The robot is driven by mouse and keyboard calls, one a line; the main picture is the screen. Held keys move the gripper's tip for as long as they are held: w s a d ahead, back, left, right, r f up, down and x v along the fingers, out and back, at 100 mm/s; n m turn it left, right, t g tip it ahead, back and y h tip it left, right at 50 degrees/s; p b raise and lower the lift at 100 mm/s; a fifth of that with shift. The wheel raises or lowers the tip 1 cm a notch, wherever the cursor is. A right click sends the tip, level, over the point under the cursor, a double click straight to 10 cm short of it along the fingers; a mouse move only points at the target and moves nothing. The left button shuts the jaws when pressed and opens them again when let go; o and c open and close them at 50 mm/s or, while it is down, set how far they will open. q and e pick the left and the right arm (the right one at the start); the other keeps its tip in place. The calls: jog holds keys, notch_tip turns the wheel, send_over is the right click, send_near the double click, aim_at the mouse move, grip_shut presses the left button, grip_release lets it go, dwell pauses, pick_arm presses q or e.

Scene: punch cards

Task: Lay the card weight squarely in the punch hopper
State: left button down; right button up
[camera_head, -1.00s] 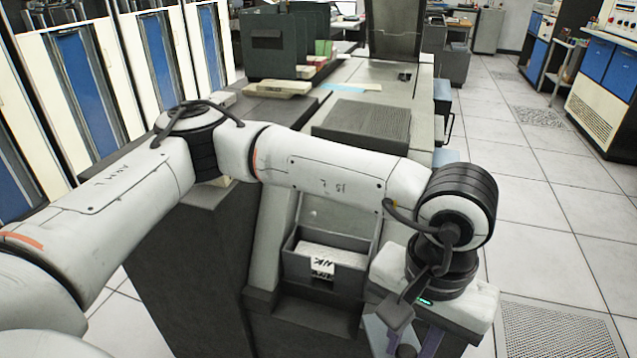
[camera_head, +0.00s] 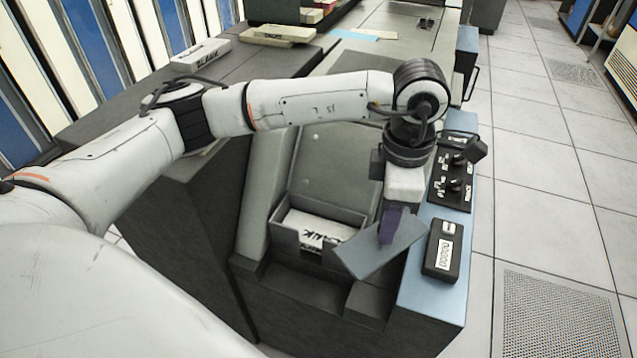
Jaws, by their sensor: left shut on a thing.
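The card weight (camera_head: 372,258) is a flat grey plate. My left gripper (camera_head: 390,226) is shut on it and holds it tilted, at the right front of the punch hopper. The punch hopper (camera_head: 352,214) is a dark grey open-fronted box in the middle of the view, with a stack of white cards (camera_head: 308,224) labelled BLANK in it. The weight overlaps the hopper's right front corner in this view; whether they touch I cannot tell. My right gripper is not in view.
Right of the hopper, a blue ledge (camera_head: 432,300) bears a black counter box (camera_head: 443,250) and a black switch panel (camera_head: 455,172) close to my left gripper. My left arm crosses above the hopper. Card boxes (camera_head: 278,35) lie on the machine top behind.

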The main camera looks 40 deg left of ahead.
pick_arm(q)
jog(key=w+a+f+n, duration=0.1)
jog(key=a+f+n, duration=0.1)
jog(key=a+n, duration=0.6)
jog(key=w+a+f+n+p, duration=0.1)
jog(key=a+n, duration=0.7)
jog(key=n, duration=0.8)
jog(key=shift+w+a+f+n, duration=0.25)
jog(key=shift+w+f+n, duration=0.05)
jog(key=shift+w+f, duration=0.3)
jog(key=shift+f, duration=0.1)
notch_tip(320, 180, down, 3)
jog(key=shift+r+b, duration=0.1)
jog(key=shift+b, duration=0.65)
